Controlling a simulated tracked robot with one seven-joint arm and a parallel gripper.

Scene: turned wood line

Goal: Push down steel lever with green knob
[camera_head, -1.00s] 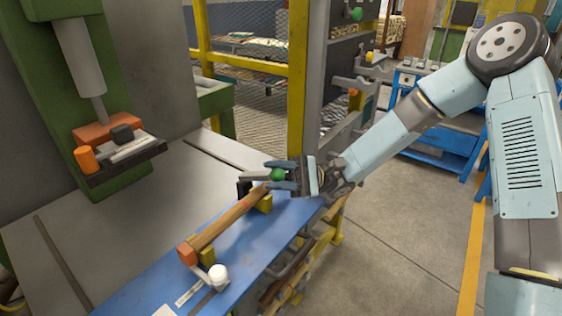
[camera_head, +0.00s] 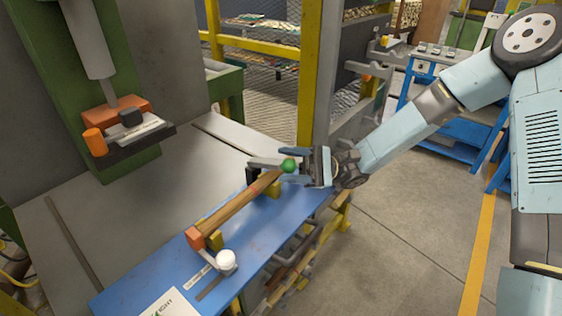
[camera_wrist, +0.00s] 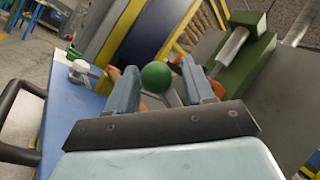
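The green knob (camera_head: 289,165) sits at the far right end of the blue bench, past the end of a turned wooden piece (camera_head: 238,205). My gripper (camera_head: 292,166) is open with its fingers on either side of the knob. In the wrist view the green knob (camera_wrist: 156,77) shows between the two blue-grey fingertips, with a small gap visible beside it. Part of the steel lever (camera_wrist: 174,97) shows behind the knob; the rest is mostly hidden by the fingers.
The wooden piece rests on yellow supports on the blue bench plate (camera_head: 255,240). A white knob (camera_head: 226,259) stands at the near end. A green press (camera_head: 60,90) with an orange block stands at the left. A yellow post (camera_head: 310,75) rises behind my gripper.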

